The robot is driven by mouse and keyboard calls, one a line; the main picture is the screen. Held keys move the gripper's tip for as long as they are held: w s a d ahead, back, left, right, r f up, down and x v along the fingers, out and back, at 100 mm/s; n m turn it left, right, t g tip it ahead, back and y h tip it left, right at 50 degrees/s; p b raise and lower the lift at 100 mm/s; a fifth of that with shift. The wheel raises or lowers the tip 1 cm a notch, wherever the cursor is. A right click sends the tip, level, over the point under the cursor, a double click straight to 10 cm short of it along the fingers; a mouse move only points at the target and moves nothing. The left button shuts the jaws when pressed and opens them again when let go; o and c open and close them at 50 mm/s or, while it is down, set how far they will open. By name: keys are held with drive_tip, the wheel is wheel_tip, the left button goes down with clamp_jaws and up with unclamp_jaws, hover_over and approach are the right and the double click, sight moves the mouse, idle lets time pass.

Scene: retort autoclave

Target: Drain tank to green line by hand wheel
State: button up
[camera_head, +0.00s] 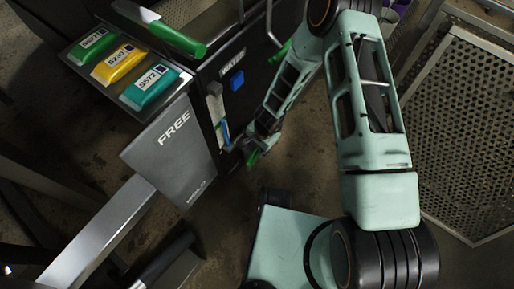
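The dark tank (258,45) with a label that seems to read WATER stands at upper centre. A small green part (253,158), perhaps the hand wheel, shows low beside the tank. My gripper (249,148) is at this green part, seen from above. Its fingers are small and dark, so I cannot tell whether they touch or grip it.
A grey panel marked FREE (172,150) stands left of my gripper. A tray (75,58) holds green, yellow and teal packs at upper left. A perforated metal basket (470,130) fills the right. Brown floor shows between.

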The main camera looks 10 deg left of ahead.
drive_tip(key=shift+c, duration=0.7)
clamp_jaws()
drive_tip(key=shift+a, duration=0.15)
drive_tip(key=shift+s+t, duration=0.1)
drive_tip(key=shift+t, duration=0.2)
drive_tip(key=shift+a+r+t, duration=0.15)
drive_tip(key=shift+a+t, duration=0.05)
drive_tip(key=shift+t, duration=0.2)
drive_tip(key=shift+h, duration=0.3)
drive_tip(key=shift+o, duration=0.6)
unclamp_jaws()
